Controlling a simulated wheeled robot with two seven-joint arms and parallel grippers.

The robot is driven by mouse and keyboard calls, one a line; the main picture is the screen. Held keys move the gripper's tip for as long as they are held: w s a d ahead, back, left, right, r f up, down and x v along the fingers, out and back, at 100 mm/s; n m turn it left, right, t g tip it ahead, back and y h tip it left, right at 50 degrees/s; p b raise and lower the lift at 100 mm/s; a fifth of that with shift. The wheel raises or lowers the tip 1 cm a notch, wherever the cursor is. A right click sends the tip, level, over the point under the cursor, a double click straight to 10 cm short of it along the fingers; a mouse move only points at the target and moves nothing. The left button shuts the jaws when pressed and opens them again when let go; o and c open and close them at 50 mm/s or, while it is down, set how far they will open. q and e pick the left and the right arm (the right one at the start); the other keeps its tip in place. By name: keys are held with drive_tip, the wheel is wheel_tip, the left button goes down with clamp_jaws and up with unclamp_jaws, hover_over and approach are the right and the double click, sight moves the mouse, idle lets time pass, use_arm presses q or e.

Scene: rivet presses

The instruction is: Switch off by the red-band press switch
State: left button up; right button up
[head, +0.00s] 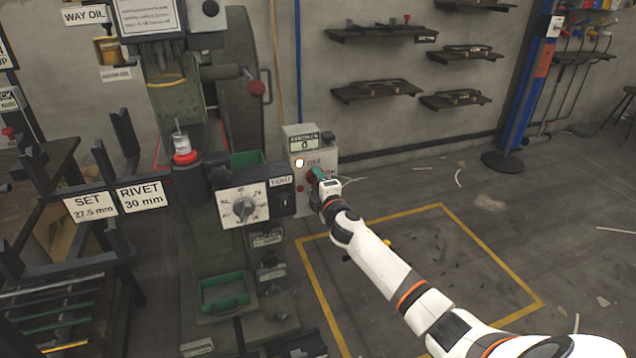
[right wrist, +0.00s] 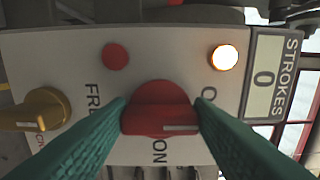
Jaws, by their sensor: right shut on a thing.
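The press (head: 200,110) with a red band (head: 185,157) round its column part stands left of centre in the head view. Its grey switch box (head: 300,143) stands to the right of it. My right gripper (head: 319,178) is at the front of this box. In the right wrist view, its green fingers are shut on a red rotary switch (right wrist: 160,108), one on each side. The knob's white mark lies toward the right of the picture, near ON and a partly hidden label. A lamp (right wrist: 223,57) on the box is lit. My left gripper is not in view.
A red button (right wrist: 115,56), a yellow knob (right wrist: 45,110) and a strokes counter (right wrist: 263,75) reading 0 sit close to the switch. A dial panel (head: 243,206) juts out left of the box. The yellow-marked floor (head: 450,255) at right is mostly clear.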

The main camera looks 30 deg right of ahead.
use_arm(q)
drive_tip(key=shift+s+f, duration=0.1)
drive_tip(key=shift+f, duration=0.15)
use_arm(e)
drive_tip(key=shift+f, duration=0.1)
drive_tip(key=o, duration=1)
use_arm(q)
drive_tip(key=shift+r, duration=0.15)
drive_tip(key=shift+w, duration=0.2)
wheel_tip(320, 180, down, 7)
drive_tip(key=p, duration=0.2)
use_arm(e)
drive_tip(key=v, duration=1.2)
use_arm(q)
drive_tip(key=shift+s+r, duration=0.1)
